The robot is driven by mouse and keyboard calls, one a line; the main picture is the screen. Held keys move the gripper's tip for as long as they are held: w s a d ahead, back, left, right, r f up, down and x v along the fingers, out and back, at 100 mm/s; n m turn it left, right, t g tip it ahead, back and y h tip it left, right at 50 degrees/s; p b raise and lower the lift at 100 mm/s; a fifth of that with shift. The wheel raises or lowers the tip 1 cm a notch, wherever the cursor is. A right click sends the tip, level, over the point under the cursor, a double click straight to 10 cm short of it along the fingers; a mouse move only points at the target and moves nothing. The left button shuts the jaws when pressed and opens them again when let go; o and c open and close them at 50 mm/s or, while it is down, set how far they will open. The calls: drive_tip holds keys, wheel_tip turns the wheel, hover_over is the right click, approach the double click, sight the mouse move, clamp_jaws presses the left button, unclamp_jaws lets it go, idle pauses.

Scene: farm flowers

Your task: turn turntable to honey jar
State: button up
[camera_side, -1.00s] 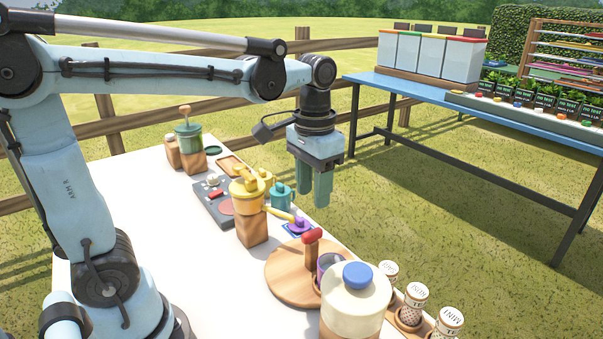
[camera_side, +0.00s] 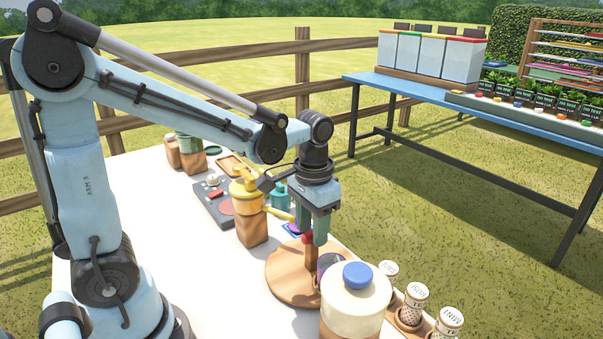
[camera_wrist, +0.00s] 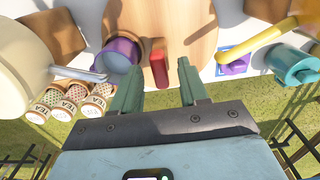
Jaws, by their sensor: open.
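The round wooden turntable (camera_side: 280,277) lies on the white table and carries an upright post with a red knob (camera_side: 308,238). A purple cup (camera_side: 325,264) stands at its right side in the side view. In the wrist view the red knob (camera_wrist: 159,68) shows over the wooden disc (camera_wrist: 178,22), with the purple cup (camera_wrist: 121,53) to its left. My gripper (camera_side: 313,236) is open, its fingers pointing down beside the knob. I cannot make out a honey jar for certain.
Tea tubes (camera_side: 415,294) line the table edge. A yellow pot on a wooden block (camera_side: 247,193) and a teal mug (camera_wrist: 292,64) stand on the other side.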

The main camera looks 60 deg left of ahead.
clamp_jaws()
